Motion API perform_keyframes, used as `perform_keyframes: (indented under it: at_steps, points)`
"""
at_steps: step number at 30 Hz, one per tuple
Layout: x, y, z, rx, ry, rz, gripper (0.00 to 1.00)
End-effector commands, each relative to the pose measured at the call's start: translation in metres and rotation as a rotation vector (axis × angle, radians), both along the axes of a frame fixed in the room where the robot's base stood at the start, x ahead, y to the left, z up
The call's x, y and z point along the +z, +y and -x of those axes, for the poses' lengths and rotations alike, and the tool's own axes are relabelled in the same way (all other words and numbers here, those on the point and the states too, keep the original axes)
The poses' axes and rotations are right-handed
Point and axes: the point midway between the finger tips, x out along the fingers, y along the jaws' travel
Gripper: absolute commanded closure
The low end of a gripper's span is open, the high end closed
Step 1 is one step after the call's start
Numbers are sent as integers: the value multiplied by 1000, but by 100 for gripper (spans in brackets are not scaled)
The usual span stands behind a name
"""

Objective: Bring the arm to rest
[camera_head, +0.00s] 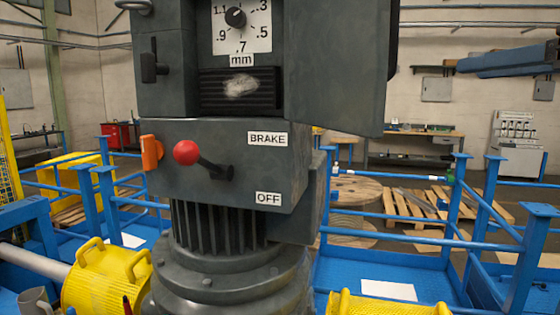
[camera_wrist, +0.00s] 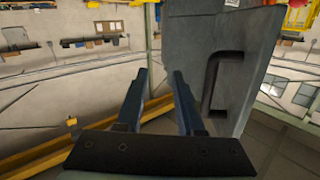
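My gripper (camera_wrist: 159,76) shows in the wrist view. Its two dark blue-grey fingers stand apart with nothing between them. A grey machine panel with a dark, handle-shaped part (camera_wrist: 213,82) is to the right of the fingers; I cannot tell the distance. My gripper is not seen in the head view. The dark grey machine (camera_head: 225,155) fills the middle there. It carries a lever with a red knob (camera_head: 187,152) between BRAKE and OFF labels, an orange part (camera_head: 151,152) and a dial (camera_head: 241,25) marked in mm.
Blue railings (camera_head: 455,200) run on both sides of the machine. A yellow cylindrical housing (camera_head: 100,280) is at lower left. Wooden pallets (camera_head: 415,205), a workbench (camera_head: 415,145) and a grey cabinet (camera_head: 517,145) are behind.

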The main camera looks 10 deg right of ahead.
Motion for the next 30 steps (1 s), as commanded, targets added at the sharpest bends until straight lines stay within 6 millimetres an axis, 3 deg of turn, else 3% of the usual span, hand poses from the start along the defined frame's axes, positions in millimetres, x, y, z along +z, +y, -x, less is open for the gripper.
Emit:
perform_keyframes:
  at_steps: [4,8,13,18,21,30]
  points:
    - [-58,13,-36,-99,69,-21,63]
    - [-112,38,-62,-191,117,-14,63]
    - [-175,92,-81,-275,139,24,63]
    - [-223,158,-79,-308,115,70,63]
    - [-240,193,-70,-306,88,89,63]
    - [-265,267,-36,-268,14,108,63]
